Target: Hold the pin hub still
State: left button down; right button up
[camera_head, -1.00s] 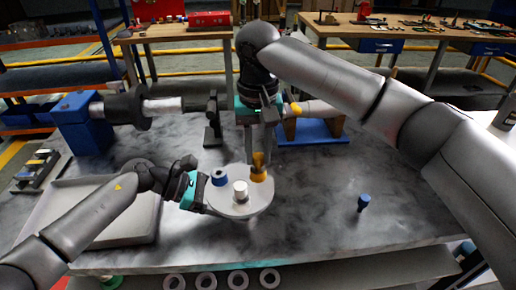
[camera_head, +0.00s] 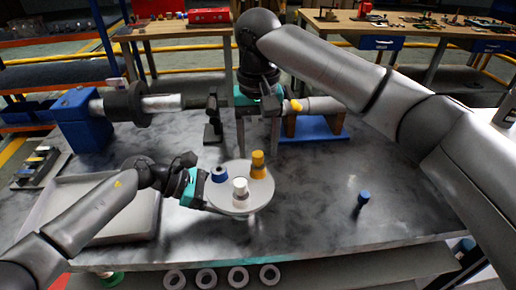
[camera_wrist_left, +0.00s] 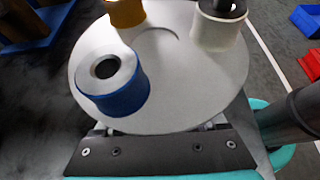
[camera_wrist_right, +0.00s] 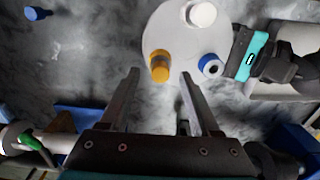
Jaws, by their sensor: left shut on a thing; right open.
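The pin hub (camera_head: 257,200) is a round pale grey disc carrying a blue collar (camera_head: 219,174), a white collar (camera_head: 240,190) and a yellow piece (camera_head: 257,165). My left gripper (camera_head: 205,189) is shut on the hub's left edge; the left wrist view shows the disc (camera_wrist_left: 190,85) just beyond the jaws. The blue collar (camera_wrist_left: 113,85) shows a dark round opening on top. My right gripper (camera_head: 258,145) is open and empty, behind the yellow piece. In the right wrist view, the yellow piece (camera_wrist_right: 159,66) appears just beyond and between the open fingers, with no contact visible.
A loose blue pin (camera_head: 362,201) stands on the dark marbled table to the right. A grey tray (camera_head: 75,190) lies at left, under my left arm. A blue-ended shaft fixture (camera_head: 85,120) and a blue cradle (camera_head: 310,130) stand behind. The table's right side is mostly clear.

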aim_at(258, 154)
pick_arm(q)
jog(key=shift+r, duration=0.2)
pick_arm(e)
notch_tip(258, 154, up, 11)
jog(key=shift+f, duration=0.2)
pick_arm(q)
jog(key=shift+c, duration=1.2)
grip_release()
jog(key=shift+o, duration=1.2)
jog(key=shift+f, duration=0.1)
